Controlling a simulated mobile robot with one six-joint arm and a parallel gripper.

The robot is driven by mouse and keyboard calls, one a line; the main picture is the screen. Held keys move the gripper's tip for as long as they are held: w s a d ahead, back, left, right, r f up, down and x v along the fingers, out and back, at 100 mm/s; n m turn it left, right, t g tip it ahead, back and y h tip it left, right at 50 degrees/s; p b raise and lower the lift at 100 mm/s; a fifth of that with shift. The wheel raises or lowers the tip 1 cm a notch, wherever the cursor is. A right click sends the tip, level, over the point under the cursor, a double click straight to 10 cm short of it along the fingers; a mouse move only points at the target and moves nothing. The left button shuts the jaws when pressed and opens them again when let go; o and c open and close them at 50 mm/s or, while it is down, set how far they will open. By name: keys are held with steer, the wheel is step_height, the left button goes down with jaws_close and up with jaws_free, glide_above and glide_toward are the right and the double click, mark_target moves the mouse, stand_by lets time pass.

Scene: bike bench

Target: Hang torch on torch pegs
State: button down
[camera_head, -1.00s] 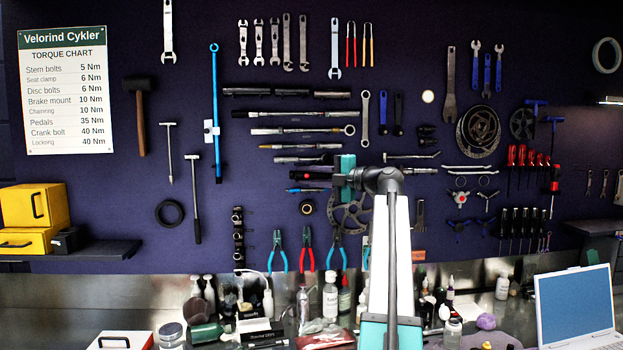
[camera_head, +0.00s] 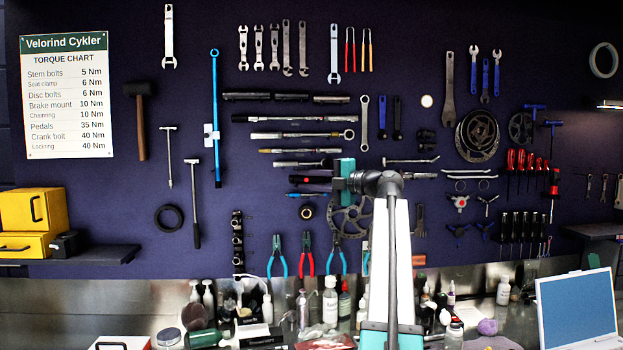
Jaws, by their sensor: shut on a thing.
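My gripper (camera_head: 344,181) is in front of the pegboard's middle, seen from behind, with its teal body against the wall tools. A dark cylinder with a small red spot, which looks like the torch (camera_head: 318,180), sticks out to the left of it, lying roughly level. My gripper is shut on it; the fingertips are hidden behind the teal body. The torch is close to the wall in the picture, but I cannot tell whether it touches it. I cannot make out the torch pegs; they may be hidden behind the torch or my arm.
The dark pegboard (camera_head: 260,215) is crowded around my gripper. A blue pen-like tool (camera_head: 308,195) is just below the torch, a dark torque wrench (camera_head: 298,164) just above, and a brake disc (camera_head: 349,217) below. Pliers (camera_head: 307,255) hang lower; bottles (camera_head: 330,300) crowd the bench.

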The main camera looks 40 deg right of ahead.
mark_target(318, 183)
steer(key=shift+w+d+r+m+t+h, duration=0.2)
steer(key=shift+w+d+m+t+h, duration=0.15)
steer(key=shift+w+d, duration=0.35)
steer(key=c, duration=1.7)
jaws_free()
steer(key=shift+s, duration=0.1)
steer(key=shift+o, duration=1.3)
steer(key=shift+s+a+r, duration=0.1)
steer(key=shift+s+d+f+b, duration=0.2)
steer(key=shift+s+f+b, duration=0.2)
steer(key=shift+f, duration=0.05)
steer(key=shift+s+d+f+b, duration=0.4)
steer(key=shift+s+d, duration=0.3)
steer(key=shift+s, duration=0.1)
steer(key=s+r+b, duration=0.2)
steer(key=s, duration=1)
steer(key=shift+d, duration=0.2)
